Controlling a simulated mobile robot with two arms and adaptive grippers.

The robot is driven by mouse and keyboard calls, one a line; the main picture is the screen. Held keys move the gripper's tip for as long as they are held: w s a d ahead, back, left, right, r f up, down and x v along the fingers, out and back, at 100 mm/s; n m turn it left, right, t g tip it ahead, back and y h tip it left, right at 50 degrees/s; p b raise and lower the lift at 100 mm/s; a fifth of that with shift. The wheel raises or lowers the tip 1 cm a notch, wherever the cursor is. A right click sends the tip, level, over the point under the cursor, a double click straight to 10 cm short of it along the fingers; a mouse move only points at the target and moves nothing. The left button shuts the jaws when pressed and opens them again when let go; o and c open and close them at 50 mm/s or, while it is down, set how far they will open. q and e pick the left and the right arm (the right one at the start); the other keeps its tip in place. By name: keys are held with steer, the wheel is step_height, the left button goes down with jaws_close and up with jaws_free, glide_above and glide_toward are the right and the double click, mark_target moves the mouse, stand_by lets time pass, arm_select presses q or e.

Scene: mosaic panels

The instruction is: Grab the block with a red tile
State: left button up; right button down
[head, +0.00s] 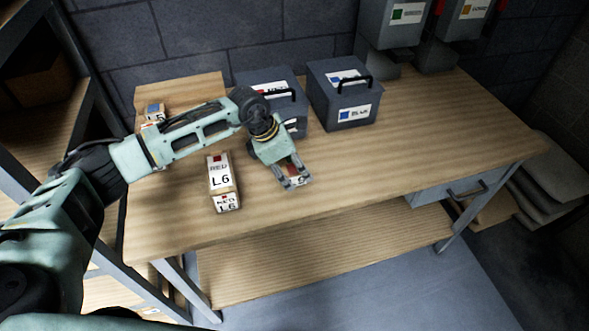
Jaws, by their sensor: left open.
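My left gripper (294,184) is over the front middle of the wooden table, pointing down. Its two fingers are apart. A small pale block with a red mark (297,179) shows between and just under the fingertips. The fingers hide part of it, and I cannot tell whether they touch it. My right gripper is not in view.
A grey case with a blue label (344,95) and another grey case (262,78) stand behind. The table's right side is clear.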

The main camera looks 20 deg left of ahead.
arm_select(q)
steer(key=shift+x, duration=0.85)
steer(key=shift+c, duration=0.4)
steer(key=c, duration=1.1)
steer(key=shift+c, duration=0.4)
steer(key=shift+r, duration=0.15)
